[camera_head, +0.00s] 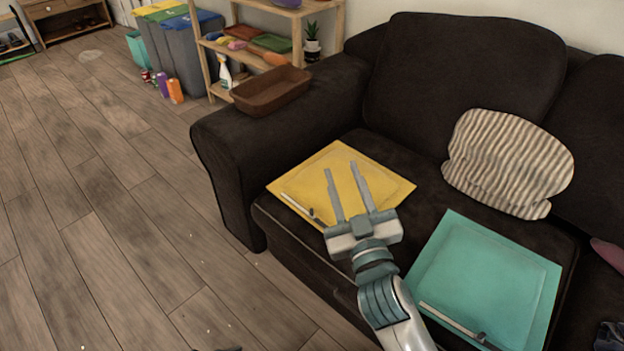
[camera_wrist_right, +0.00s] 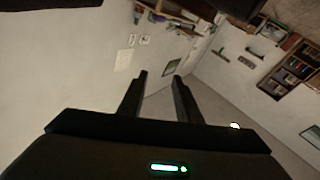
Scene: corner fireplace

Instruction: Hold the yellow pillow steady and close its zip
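The yellow pillow (camera_head: 300,182) lies flat on the left seat of the dark sofa. A pale zip strip (camera_head: 297,204) runs along its front-left edge, with a small dark pull (camera_head: 313,213) near the strip's lower end. I cannot tell how far the zip is closed. My right gripper (camera_head: 340,167) is over the pillow in the head view, its two fingers apart and empty. It hides part of the pillow's front; contact is unclear. The right wrist view shows the same open fingers (camera_wrist_right: 161,76), with only walls and shelves beyond. My left gripper is not in view.
A teal pillow (camera_head: 490,265) with its own zip strip lies right of my right arm. A striped cushion (camera_head: 510,160) leans on the sofa back. A brown tray (camera_head: 270,91) rests on the sofa arm (camera_head: 235,150). Wooden floor (camera_head: 110,210) is open at left.

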